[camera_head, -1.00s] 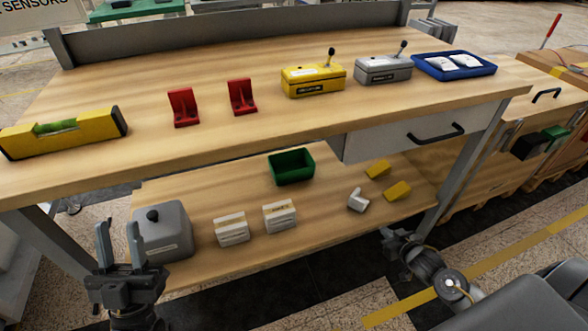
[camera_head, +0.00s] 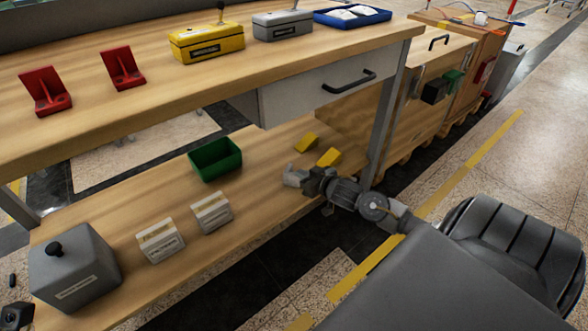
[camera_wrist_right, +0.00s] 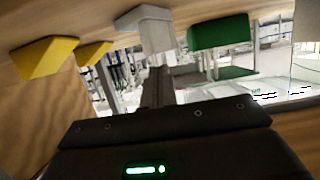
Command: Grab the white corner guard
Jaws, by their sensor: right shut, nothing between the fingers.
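The white corner guard (camera_head: 293,177) lies on the lower shelf, left of two yellow corner guards. In the right wrist view the white corner guard (camera_wrist_right: 150,24) is at the top, just beyond the fingers. My right gripper (camera_head: 312,181) is at the shelf's front edge, close beside it, and partly covers it in the head view. My right fingers (camera_wrist_right: 155,88) are shut with nothing between them. Whether they touch the guard is unclear. Only a dark part of my left gripper (camera_head: 14,314) shows at the bottom left corner, so its jaws cannot be read.
Yellow guards (camera_head: 306,143) (camera_head: 328,157) lie behind and right of the white one. A green bin (camera_head: 216,160), two white boxes (camera_head: 160,241) (camera_head: 211,213) and a grey box (camera_head: 75,270) stand on the shelf. The drawer (camera_head: 318,90) and tabletop overhang it.

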